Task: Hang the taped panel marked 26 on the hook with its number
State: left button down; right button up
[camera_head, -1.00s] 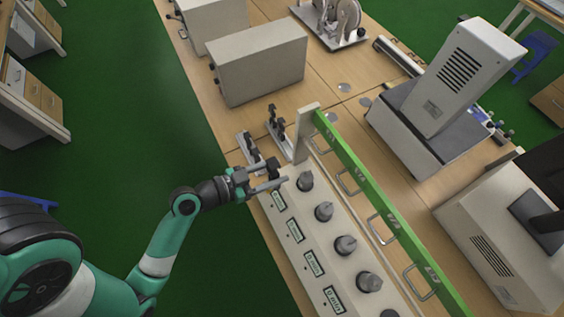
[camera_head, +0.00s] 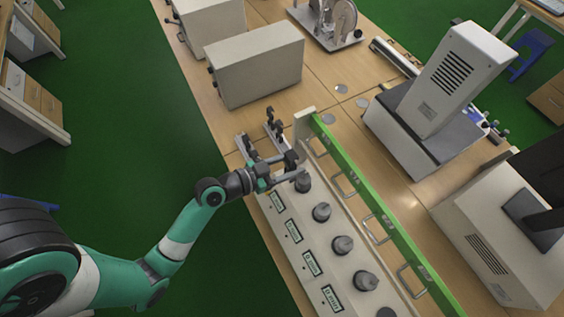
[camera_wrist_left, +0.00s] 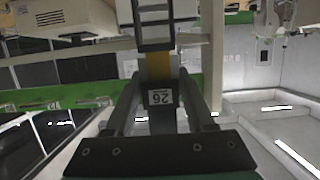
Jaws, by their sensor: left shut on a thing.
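My left gripper (camera_head: 288,168) is over the far end of the pale knobbed unit, left of the green rail (camera_head: 374,205). In the left wrist view, its two fingers (camera_wrist_left: 160,100) are shut on the panel marked 26 (camera_wrist_left: 161,97). The number shows upside down on a pale label, with a yellow taped strip beyond it. The panel is hard to make out in the head view. The rail carries small numbers and several metal loops (camera_head: 345,184); the numbers are too small to read surely. My right gripper is not in view.
The pale unit (camera_head: 292,262) has several grey knobs and labelled windows. Black clamp-like holders (camera_head: 272,125) stand near its far end. A grey box (camera_head: 256,66) stands beyond, and a tall instrument (camera_head: 455,80) stands right of the rail. Some bare wood table shows between them.

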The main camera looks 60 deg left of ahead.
aim_at(310, 157)
pick_arm(q)
jog(key=shift+w, duration=1.35)
jog(key=shift+w+d, duration=0.1)
jog(key=shift+w, duration=0.75)
jog(key=shift+w, duration=0.2)
jog(key=shift+w+d, duration=0.1)
jog(key=shift+w, duration=0.6)
jog(key=shift+f, duration=0.1)
jog(key=shift+f+b, duration=0.45)
jog(key=shift+b, duration=0.05)
